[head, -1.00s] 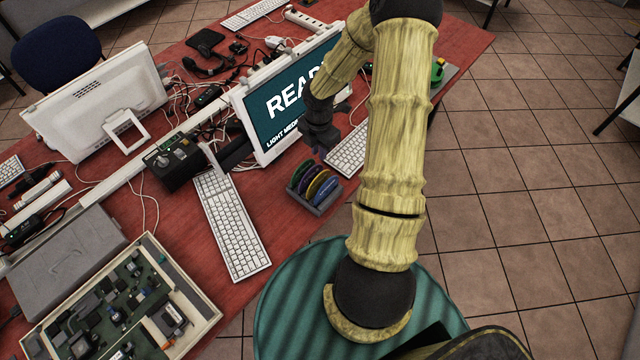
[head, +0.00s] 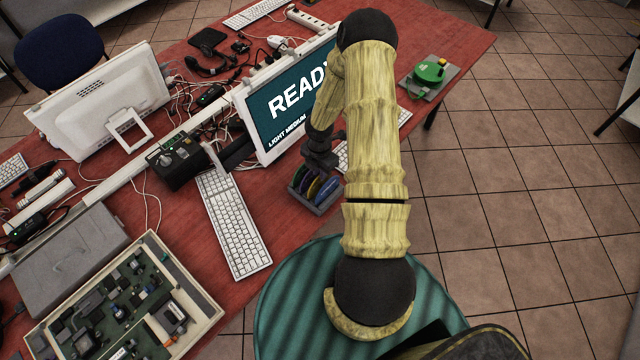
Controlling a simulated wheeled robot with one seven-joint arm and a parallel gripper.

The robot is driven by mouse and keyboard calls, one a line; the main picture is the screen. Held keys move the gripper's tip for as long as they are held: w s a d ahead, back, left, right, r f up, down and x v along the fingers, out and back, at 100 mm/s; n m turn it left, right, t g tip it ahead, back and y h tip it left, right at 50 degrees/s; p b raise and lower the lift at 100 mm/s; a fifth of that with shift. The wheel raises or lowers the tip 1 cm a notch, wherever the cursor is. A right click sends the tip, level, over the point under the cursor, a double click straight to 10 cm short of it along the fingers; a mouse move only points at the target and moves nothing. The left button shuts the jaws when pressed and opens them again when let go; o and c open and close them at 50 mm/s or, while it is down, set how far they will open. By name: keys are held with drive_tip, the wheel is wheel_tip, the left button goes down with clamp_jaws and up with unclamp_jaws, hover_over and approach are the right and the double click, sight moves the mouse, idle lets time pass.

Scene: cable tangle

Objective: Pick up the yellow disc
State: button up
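The yellow disc (head: 313,188) stands on edge in a small grey rack (head: 318,208), between a purple disc and a blue disc (head: 328,188). Only a thin strip of the yellow disc shows. My gripper (head: 319,166) is dark and points down just over the rack, covering the upper part of the discs. I cannot tell whether its fingers touch any disc, or whether they are open or shut.
A green disc (head: 298,177) stands at the rack's left end. A monitor reading "READY" (head: 290,100) is behind my gripper. A white keyboard (head: 232,225) lies left of the rack. A green round device (head: 430,72) sits at the table's far right corner.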

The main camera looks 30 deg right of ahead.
sight(320, 185)
drive_tip(key=shift+s+d+f+p, duration=0.15)
drive_tip(key=shift+f+p, duration=0.8)
drive_tip(key=shift+f, duration=1.6)
drive_tip(key=shift+c, duration=0.5)
clamp_jaws()
